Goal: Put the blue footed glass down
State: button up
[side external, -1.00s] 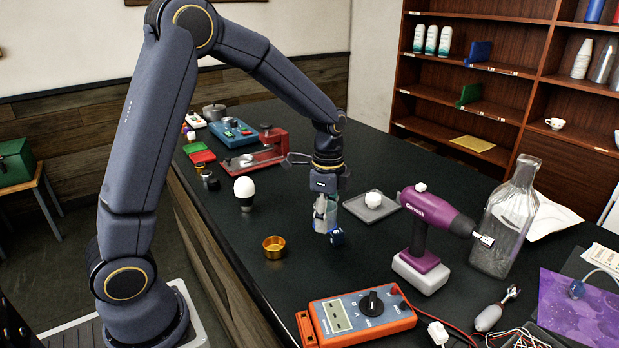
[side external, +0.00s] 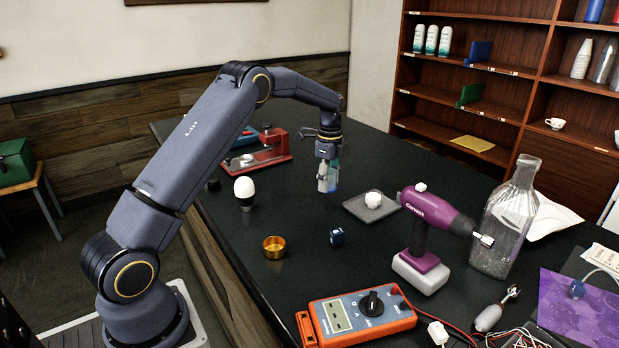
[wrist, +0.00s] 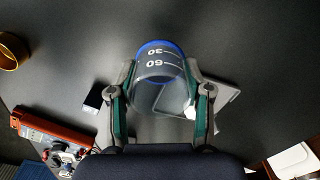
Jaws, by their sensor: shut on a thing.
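The blue footed glass (wrist: 160,66) is a clear measuring glass with white marks reading 30 and 60 and a blue foot. In the wrist view it sits between the two fingers of my gripper (wrist: 160,92), which is shut on it. In the side external view my gripper (side external: 327,180) points down over the dark table, left of the grey tray. The glass (side external: 326,185) shows only partly there, behind the fingers. It looks held above the table, but the size of the gap is hard to tell.
The grey tray (side external: 353,207) with a white lump lies to the right, then a purple drill (side external: 428,215). A white egg-shaped thing (side external: 244,189) stands left. The table between these is clear.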

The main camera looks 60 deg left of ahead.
aim_at(332, 203)
jog(key=shift+w+a+f, duration=0.25)
jog(key=shift+w+f, duration=0.65)
jog(key=shift+f, duration=0.2)
jog(key=shift+w+f, duration=0.2)
jog(key=shift+f, duration=1.5)
jog(key=shift+f, duration=0.1)
jog(key=o, duration=1.2)
